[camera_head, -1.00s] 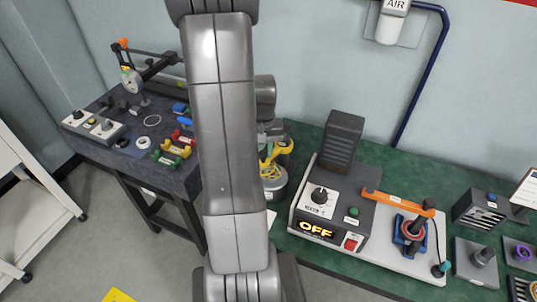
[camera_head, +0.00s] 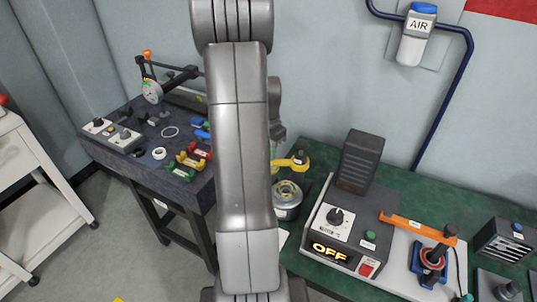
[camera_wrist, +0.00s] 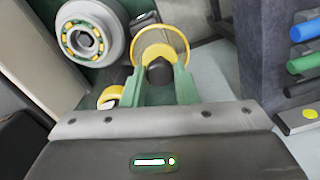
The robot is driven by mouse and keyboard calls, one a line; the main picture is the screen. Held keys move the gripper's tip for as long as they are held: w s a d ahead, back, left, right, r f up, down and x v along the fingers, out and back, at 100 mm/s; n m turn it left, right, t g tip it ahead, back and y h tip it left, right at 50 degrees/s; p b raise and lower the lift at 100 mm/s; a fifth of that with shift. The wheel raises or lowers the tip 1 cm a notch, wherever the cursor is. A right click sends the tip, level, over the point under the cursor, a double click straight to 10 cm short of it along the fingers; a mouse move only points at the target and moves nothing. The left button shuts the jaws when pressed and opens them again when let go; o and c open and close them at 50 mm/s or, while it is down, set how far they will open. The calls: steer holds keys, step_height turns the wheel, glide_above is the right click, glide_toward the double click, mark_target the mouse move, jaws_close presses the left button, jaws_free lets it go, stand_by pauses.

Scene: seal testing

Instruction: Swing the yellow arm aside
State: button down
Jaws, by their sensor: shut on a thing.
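The yellow arm (camera_head: 290,163) shows just right of my own arm in the head view, behind a round silver pot (camera_head: 288,205). Its left part is hidden by my arm. In the wrist view its rounded yellow end (camera_wrist: 173,38) lies beside the pot (camera_wrist: 112,32), clear of the pot's top. My gripper (camera_wrist: 160,74) has its green fingers shut on the dark knob (camera_wrist: 159,70) of the yellow arm. The pot's top is uncovered and shows a ring of yellow pieces around a grey centre.
A control box (camera_head: 334,233) reading OFF stands right of the pot, with an orange lever (camera_head: 415,225) beyond it. A dark bench (camera_head: 115,160) with several coloured clips is at left. Blue and green rods (camera_wrist: 306,62) show at right in the wrist view.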

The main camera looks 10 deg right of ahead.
steer(key=shift+w+m, duration=0.35)
steer(key=shift+m, duration=0.05)
steer(key=c, duration=1.1)
jaws_free()
steer(key=shift+c, duration=0.2)
step_height(320, 180, up, 14)
steer(key=b, duration=0.1)
steer(key=shift+f, duration=0.1)
